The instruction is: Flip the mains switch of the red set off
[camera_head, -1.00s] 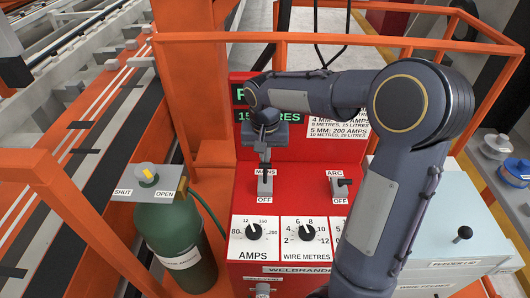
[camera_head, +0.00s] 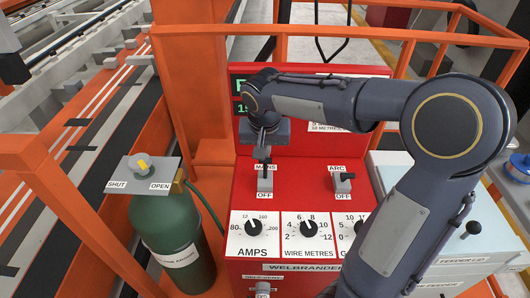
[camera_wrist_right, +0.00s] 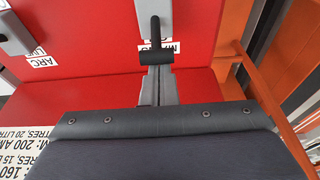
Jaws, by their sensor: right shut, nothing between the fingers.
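The red set (camera_head: 308,183) stands in front of me with labelled switches and dials. Its mains switch (camera_head: 265,184) is a grey block with a MAINS label above and OFF below. My right gripper (camera_head: 265,162) is shut and empty, pointing down right at the switch's upper part. It hides much of the lever in the head view. In the right wrist view, the shut fingertips (camera_wrist_right: 155,58) lie against or very close to the thin black lever (camera_wrist_right: 155,28); I cannot tell if they touch. My left gripper is not in view.
The ARC switch (camera_head: 343,184) sits to the right of the mains switch. The AMPS dial (camera_head: 254,227) and WIRE METRES dial (camera_head: 307,229) are below. A green gas cylinder (camera_head: 178,235) stands left. Orange rails (camera_head: 340,33) surround the set.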

